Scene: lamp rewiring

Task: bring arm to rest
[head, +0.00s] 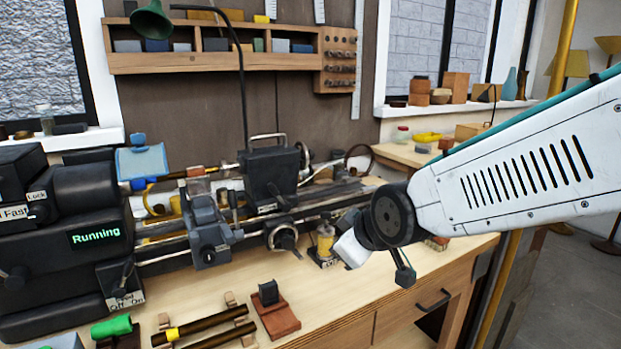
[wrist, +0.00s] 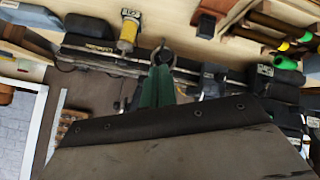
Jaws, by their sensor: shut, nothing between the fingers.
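My arm (head: 510,165) reaches in from the right in the head view, with its dark round joint (head: 395,215) above the front of the bench by the lathe. My gripper's green fingers (wrist: 157,88) show in the wrist view, close together with nothing seen between them. I cannot make out the fingers clearly in the head view. In the wrist view they overlap the lathe bars, but I cannot tell the distance.
The lathe (head: 270,175) spans the bench, its display reading "Running". A yellow bottle (head: 325,243) stands near my wrist. Brown rods (head: 205,328) and a red-based block (head: 275,313) lie at the front. A bent lamp (head: 151,22) rises behind.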

